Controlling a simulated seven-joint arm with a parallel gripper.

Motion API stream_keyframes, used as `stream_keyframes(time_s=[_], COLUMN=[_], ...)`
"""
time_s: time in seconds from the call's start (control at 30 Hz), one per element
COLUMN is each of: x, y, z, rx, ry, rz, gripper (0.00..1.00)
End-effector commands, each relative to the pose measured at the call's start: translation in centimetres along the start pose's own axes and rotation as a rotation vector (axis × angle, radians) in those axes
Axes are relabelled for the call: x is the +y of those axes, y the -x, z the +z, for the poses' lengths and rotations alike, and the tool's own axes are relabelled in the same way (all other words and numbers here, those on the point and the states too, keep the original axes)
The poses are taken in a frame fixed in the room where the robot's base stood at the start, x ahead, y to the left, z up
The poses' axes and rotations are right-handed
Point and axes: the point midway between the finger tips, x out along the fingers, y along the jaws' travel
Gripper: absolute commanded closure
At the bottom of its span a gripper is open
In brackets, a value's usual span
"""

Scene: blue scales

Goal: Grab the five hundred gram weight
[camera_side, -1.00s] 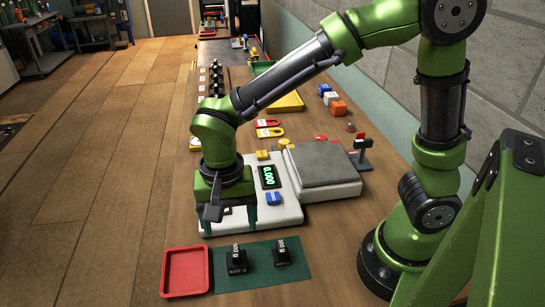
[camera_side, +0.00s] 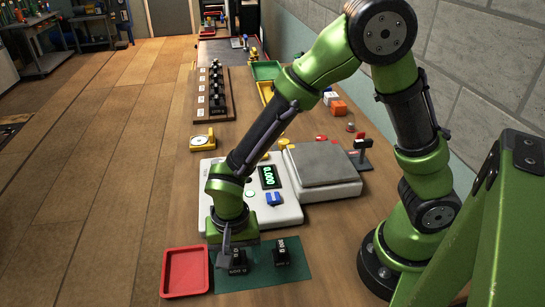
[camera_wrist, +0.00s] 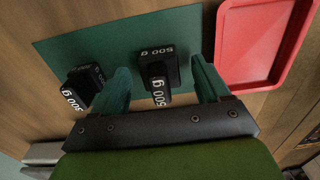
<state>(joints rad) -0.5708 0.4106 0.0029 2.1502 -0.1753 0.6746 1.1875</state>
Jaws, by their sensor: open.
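The five hundred gram weight, a black block marked "500 g" (camera_wrist: 158,66), lies between my gripper's green fingers in the wrist view. In the side view this weight (camera_side: 238,268) stands on the green mat (camera_side: 285,280), partly hidden by my gripper. My gripper (camera_side: 232,253) is open, low over the mat, with its fingers on either side of the weight; the wrist view shows my gripper too (camera_wrist: 161,74). Gaps show between the fingers and the weight. A second black weight, its label seemingly "300 g" (camera_side: 281,255), stands to the right on the mat, outside the fingers; it also shows in the wrist view (camera_wrist: 80,88).
A red tray (camera_side: 184,272) lies left of the mat, close to the gripper. A white scale (camera_side: 285,213) reading 0.000 stands behind, with a grey weighing plate (camera_side: 322,163). A wooden rack of black weights (camera_side: 214,98) and a yellow item (camera_side: 202,140) are farther back.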

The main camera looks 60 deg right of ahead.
Motion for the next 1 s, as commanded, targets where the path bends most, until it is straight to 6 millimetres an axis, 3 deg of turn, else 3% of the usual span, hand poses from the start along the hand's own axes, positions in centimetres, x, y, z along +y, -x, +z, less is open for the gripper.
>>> stream_keyframes(time_s=[0.07,0.57,0.87,1.0], x=[0.0,0.0,-0.1,-0.2], y=[0.0,0.1,0.4,1.9], z=[0.0,0.0,0.0,0.0], rx=[0.000,0.000,0.001,0.003], ry=[0.000,0.001,0.001,0.001], rz=[0.000,-0.001,-0.004,-0.008], gripper=[0.24,1.00,1.00,1.00])
